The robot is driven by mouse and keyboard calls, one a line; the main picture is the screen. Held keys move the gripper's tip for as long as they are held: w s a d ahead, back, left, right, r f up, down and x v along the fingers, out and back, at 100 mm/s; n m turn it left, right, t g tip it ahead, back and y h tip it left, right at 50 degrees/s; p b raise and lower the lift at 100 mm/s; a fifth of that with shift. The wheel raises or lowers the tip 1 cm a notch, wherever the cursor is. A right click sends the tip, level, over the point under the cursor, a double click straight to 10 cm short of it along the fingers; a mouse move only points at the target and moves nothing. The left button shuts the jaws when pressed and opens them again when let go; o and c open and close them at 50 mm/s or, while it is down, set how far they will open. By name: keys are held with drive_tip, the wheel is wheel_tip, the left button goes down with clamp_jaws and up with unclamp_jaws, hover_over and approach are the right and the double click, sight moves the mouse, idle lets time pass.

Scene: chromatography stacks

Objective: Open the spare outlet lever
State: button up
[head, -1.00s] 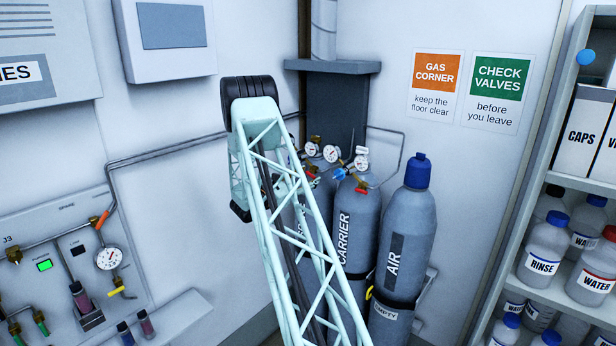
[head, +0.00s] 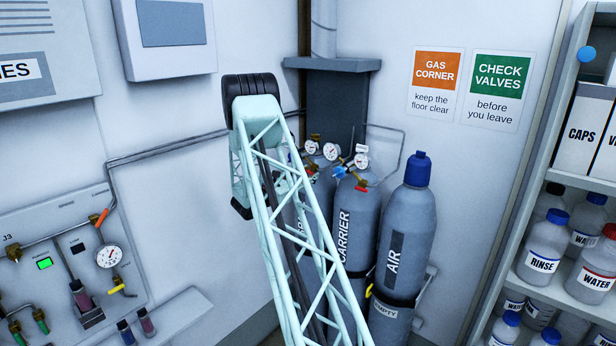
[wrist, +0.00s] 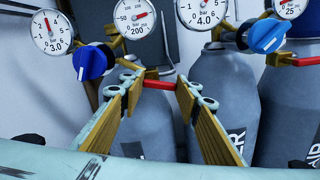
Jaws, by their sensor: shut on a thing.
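The red outlet lever (wrist: 159,85) shows in the wrist view on a brass regulator above the left grey cylinder (wrist: 150,128). My gripper (wrist: 160,92) has one fingertip at each end of this lever and is shut on it. The lever lies roughly crosswise in the picture between the tips. The cylinder's label is mostly hidden by my fingers, so I cannot read its name. In the head view my gripper and this lever are hidden behind my own arm.
Blue regulator knobs (wrist: 92,62) (wrist: 267,36) and pressure gauges (wrist: 134,16) crowd close around my fingers. Another red lever (wrist: 292,61) is to the right. The carrier cylinder (head: 343,235) and air cylinder (head: 407,235) stand beside it. A bottle shelf (head: 560,255) is at right.

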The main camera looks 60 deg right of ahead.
drive_tip(key=shift+r+n+b, duration=0.25)
drive_tip(key=shift+n+b, duration=0.9)
drive_tip(key=shift+n, duration=0.45)
drive_tip(key=o, duration=0.8)
drive_tip(key=shift+o, duration=0.2)
drive_tip(key=shift+a, duration=0.2)
drive_tip(key=w+a, duration=0.1)
drive_tip(key=a, duration=1)
drive_tip(key=shift+w+a, duration=0.3)
drive_tip(key=shift+w, duration=0.05)
